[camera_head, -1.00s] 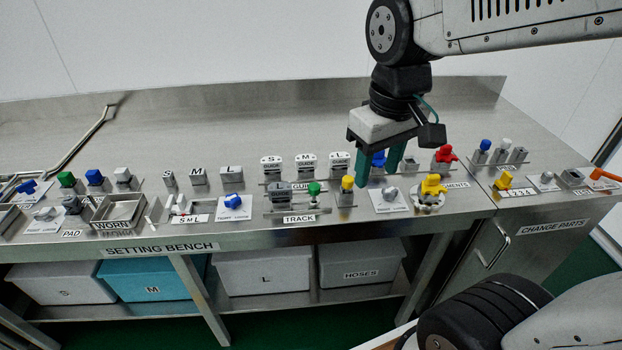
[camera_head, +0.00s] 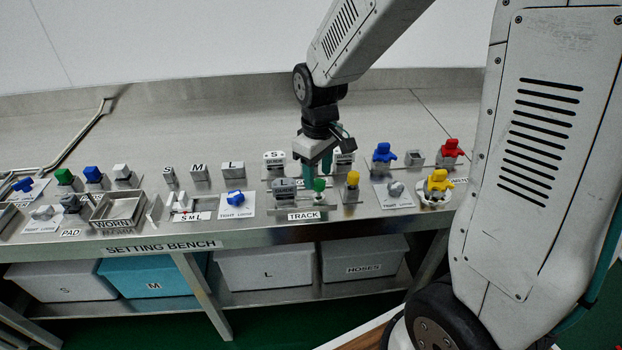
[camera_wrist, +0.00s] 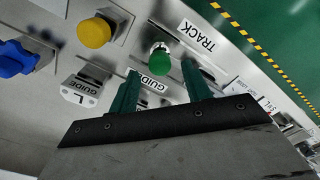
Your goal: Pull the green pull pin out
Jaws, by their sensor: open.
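The green pull pin (camera_head: 319,185) has a round green knob and stands in the metal track fixture on the setting bench, above the TRACK label. It also shows in the wrist view (camera_wrist: 162,70), where its knob lies beyond and roughly between the two fingertips. My gripper (camera_head: 318,178) has green fingers and points down over the track fixture. In the wrist view my gripper (camera_wrist: 162,72) is open with nothing between its fingers. The fingertips look very close to the knob; I cannot tell whether they touch it.
A yellow knob (camera_head: 351,180) stands just right of the pin. Guide blocks (camera_head: 274,160) stand behind. A blue knob (camera_head: 383,152) and a grey knob (camera_head: 396,188) are farther right. The bench top behind is clear.

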